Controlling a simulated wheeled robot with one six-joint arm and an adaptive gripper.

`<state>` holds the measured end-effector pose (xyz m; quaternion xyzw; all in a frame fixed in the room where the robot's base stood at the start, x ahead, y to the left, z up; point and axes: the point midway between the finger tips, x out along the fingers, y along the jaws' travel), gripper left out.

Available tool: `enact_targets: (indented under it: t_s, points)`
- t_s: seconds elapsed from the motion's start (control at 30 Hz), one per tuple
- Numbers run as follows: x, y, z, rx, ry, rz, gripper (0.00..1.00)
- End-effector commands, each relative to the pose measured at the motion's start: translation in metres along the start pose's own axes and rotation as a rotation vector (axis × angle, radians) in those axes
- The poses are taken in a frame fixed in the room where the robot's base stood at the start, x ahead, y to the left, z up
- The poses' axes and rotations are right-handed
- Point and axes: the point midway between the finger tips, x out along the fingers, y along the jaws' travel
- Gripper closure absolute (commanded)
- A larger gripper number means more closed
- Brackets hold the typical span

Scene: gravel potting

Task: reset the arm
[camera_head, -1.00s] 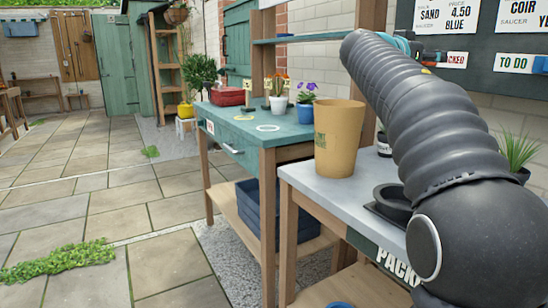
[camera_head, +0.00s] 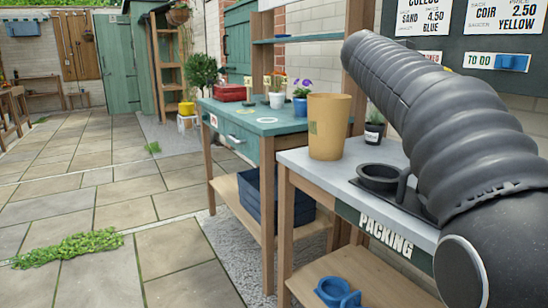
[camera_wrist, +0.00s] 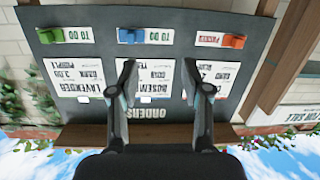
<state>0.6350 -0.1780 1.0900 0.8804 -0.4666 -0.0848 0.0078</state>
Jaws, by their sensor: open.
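My gripper (camera_wrist: 160,82) shows in the wrist view with its two fingers spread apart and nothing between them. Behind the fingers is the dark orders board (camera_wrist: 85,22), seen upside down, with white order cards. My gripper is not visible in the head view. There, my dark ribbed arm fills the right side and hides part of the board and the packing bench (camera_head: 300,165).
A tan tub (camera_head: 328,125), a black round holder (camera_head: 378,172) and a small potted plant (camera_head: 374,135) stand on the packing bench. A blue item (camera_head: 332,290) lies on its lower shelf. The teal bench (camera_head: 240,125) stands beyond.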

Motion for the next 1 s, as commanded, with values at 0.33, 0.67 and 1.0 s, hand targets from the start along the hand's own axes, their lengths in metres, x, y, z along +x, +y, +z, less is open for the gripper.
enact_targets:
  t_s: [0.33, 0.67, 1.0]
  points:
    - [-0.042, 0.030, 0.085, -0.161, -0.229, -0.136, 0.52]
    - [-0.140, 0.082, 0.248, -0.379, -0.550, -0.435, 0.52]
    - [-0.248, 0.129, 0.408, -0.489, -0.768, -0.766, 0.52]
